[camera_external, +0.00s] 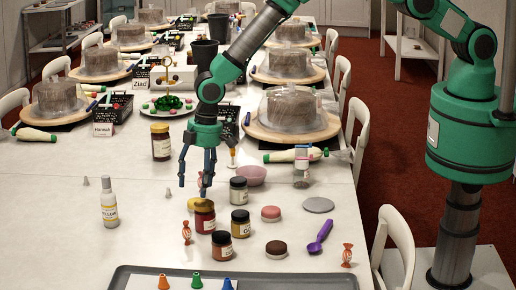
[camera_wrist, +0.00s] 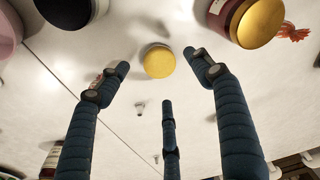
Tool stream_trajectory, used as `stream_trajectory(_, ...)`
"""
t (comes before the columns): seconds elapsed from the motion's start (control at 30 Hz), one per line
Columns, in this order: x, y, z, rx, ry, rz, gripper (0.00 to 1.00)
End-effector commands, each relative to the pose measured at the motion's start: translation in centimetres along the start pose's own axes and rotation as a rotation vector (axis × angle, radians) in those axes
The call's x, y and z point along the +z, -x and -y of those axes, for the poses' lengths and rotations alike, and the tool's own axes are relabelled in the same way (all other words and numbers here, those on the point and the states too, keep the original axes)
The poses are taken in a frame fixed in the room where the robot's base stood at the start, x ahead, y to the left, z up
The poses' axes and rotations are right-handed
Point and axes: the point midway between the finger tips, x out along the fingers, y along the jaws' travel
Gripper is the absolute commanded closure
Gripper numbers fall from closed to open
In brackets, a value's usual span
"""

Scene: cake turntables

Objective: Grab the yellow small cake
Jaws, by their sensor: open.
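The yellow small cake (camera_wrist: 159,61) is a small round disc on the white table. In the wrist view it lies between and just beyond the tips of my gripper (camera_wrist: 158,78). In the external view the cake (camera_external: 193,204) is partly hidden behind a red jar with a gold lid (camera_external: 205,219). My gripper (camera_external: 196,183) has three dark blue fingers. They point down over the table, spread and empty, close above the cake's spot. I see no finger touching the cake.
The red jar (camera_wrist: 246,18) is close beside the cake. Other jars (camera_external: 239,190), a pink cake (camera_external: 271,213), a dark brown cake (camera_external: 276,248) and a purple scoop (camera_external: 321,236) lie to the right.

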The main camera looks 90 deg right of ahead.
Motion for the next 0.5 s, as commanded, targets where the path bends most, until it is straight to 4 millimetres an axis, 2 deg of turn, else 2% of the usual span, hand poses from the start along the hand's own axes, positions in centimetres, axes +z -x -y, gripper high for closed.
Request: stream_trajectory(0.5,-0.01,-0.42,0.00,0.000,0.000,0.000,0.34)
